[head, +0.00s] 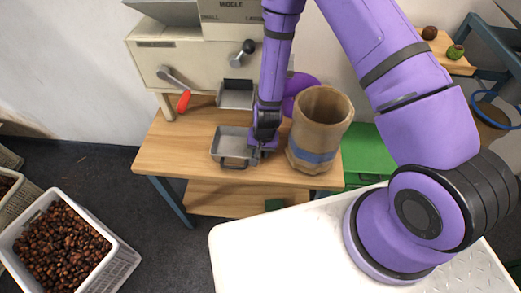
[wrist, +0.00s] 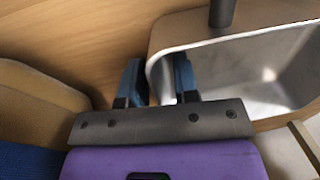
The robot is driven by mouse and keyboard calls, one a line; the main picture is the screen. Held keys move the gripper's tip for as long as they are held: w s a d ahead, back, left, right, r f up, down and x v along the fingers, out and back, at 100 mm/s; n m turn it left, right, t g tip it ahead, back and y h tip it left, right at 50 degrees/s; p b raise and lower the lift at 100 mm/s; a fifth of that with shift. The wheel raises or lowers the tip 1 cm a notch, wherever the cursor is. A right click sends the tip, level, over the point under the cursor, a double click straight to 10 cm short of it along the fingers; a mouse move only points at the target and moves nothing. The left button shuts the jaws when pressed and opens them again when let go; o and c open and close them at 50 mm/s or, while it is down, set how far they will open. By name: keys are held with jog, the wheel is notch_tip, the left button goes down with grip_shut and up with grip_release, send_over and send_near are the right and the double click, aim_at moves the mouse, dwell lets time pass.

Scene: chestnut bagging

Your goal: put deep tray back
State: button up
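A grey metal tray (head: 229,141) with a dark handle (head: 235,163) on its near side sits on the wooden table. I take it for the deep tray. My gripper (head: 262,147) points down at the tray's right side. In the wrist view, the tray (wrist: 235,40) fills the upper right. There my two blue-tipped fingers (wrist: 158,82) straddle the tray's wall near a corner, one outside and one over the inside. A gap shows between them, so the gripper looks open. My arm partly hides the tray's right side in the head view.
A second metal tray (head: 236,94) sits under the cream sorting machine (head: 205,62) with its red-handled lever. A paper bag (head: 320,125) with a blue band stands close right of my gripper. A purple object (head: 298,88) is behind. A chestnut crate (head: 125,258) stands lower left.

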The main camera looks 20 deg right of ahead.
jog(key=shift+r, duration=0.1)
notch_tip(320, 180, up, 12)
jog(key=d, duration=0.1)
jog(key=shift+s, duration=0.25)
dwell(0.4)
jog(key=shift+d, duration=0.1)
jog(key=s+d+r+n+t, duration=0.1)
jog(key=d+r, duration=0.2)
jog(key=r, duration=1)
jog(key=d+r+n+t, duration=0.1)
jog(key=d+r, duration=0.2)
jog(key=r, duration=1)
jog(key=s+d+r+t, duration=0.1)
jog(key=s+d+r, duration=0.2)
jog(key=s+r, duration=0.2)
jog(key=s+d+r+n+t, duration=0.1)
jog(key=s+d+r, duration=0.2)
jog(key=s+r, duration=0.3)
jog(key=s+d+r+n+h, duration=0.1)
jog(key=s+d+r, duration=0.2)
jog(key=s+r, duration=0.2)
jog(key=shift+s+d+r+t, duration=0.25)
jog(key=shift+s+t, duration=0.15)
jog(key=shift+s, duration=0.8)
